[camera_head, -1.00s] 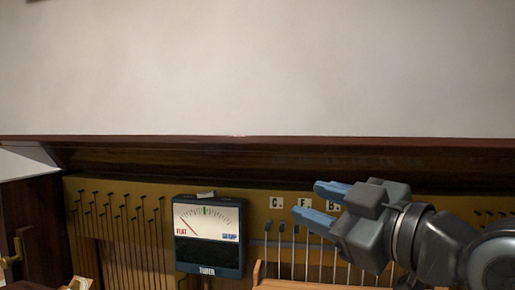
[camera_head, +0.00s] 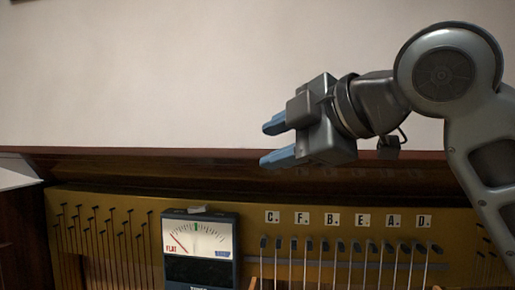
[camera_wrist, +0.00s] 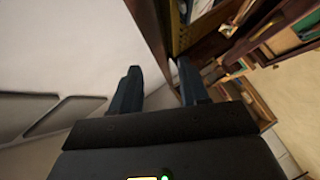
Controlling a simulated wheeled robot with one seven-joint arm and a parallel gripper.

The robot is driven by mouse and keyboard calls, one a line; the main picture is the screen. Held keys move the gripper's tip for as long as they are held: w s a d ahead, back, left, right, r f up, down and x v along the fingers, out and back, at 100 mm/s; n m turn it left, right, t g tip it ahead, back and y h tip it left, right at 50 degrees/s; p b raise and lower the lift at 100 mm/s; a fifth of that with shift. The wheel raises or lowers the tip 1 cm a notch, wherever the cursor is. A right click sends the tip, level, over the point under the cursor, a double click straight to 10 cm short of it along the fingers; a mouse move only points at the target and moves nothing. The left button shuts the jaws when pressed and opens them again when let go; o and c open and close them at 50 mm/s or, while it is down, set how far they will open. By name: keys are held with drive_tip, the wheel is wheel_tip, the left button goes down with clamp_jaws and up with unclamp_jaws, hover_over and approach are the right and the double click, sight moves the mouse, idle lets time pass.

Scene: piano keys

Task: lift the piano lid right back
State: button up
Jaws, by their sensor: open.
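The piano has a long dark red-brown wooden edge (camera_head: 230,153) running across the head view, with a dark wooden band below it. This looks like the lid or top rim; I cannot tell its exact angle. My gripper (camera_head: 266,144) is open and empty, its blue fingers pointing left at about the height of this edge. It covers part of the edge in the head view. In the wrist view, the wooden edge (camera_wrist: 150,28) runs down between the lines of the two fingers (camera_wrist: 160,72), with nothing visibly gripped. I cannot tell whether they touch it.
A tuning meter (camera_head: 199,250) with a dial stands in front of the gold string panel (camera_head: 110,196). Letter tiles (camera_head: 333,220) sit above several tuning pins. A pale wall (camera_head: 150,70) rises behind the piano. Wooden shelves (camera_wrist: 250,95) show at right in the wrist view.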

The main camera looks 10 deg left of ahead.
sight(253, 153)
drive_tip(key=x, duration=0.5)
drive_tip(key=shift+d+p, duration=0.1)
drive_tip(key=shift+p, duration=0.2)
clamp_jaws()
